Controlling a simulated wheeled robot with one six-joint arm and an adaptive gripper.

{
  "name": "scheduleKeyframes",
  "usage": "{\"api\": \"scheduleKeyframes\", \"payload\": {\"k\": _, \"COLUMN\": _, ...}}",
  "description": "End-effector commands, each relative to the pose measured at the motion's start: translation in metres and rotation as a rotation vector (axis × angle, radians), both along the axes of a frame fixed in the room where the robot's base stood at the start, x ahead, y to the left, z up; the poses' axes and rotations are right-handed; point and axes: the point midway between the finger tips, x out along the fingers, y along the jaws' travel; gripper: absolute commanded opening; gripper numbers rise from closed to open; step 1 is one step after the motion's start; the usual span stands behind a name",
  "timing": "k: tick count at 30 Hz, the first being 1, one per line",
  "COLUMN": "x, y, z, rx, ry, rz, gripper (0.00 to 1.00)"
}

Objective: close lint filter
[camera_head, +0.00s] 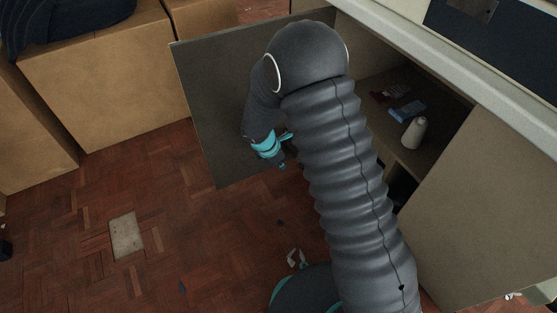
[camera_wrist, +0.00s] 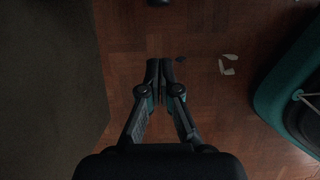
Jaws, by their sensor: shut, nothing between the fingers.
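I cannot make out a part that is surely a lint filter. A dark grey door panel (camera_head: 215,105) stands swung open at the left of a cabinet under a counter. My gripper (camera_head: 283,166) points down in front of this panel, over the floor. In the wrist view my gripper (camera_wrist: 160,75) has its fingertips together with nothing between them. A dark flat surface (camera_wrist: 40,85), seemingly the same panel, fills the left of that view, apart from the fingers. My arm hides part of the panel's right side and the cabinet opening.
The cabinet's shelf holds a pale thread cone (camera_head: 414,133), a blue packet (camera_head: 407,110) and a dark red item (camera_head: 390,92). Cardboard boxes (camera_head: 105,80) stand at the left. Scraps (camera_head: 296,259) lie on the wooden floor, mostly clear.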

Motion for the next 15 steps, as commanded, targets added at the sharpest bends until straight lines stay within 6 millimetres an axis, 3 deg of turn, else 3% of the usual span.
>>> {"api": "scheduleKeyframes", "payload": {"k": 6, "x": 0.007, "y": -0.013, "z": -0.04, "rx": -0.002, "ry": 0.003, "rz": -0.001, "gripper": 0.0}}
{"api": "scheduleKeyframes", "payload": {"k": 15, "x": 0.028, "y": -0.041, "z": -0.037, "rx": 0.001, "ry": -0.001, "rz": -0.003, "gripper": 0.0}}
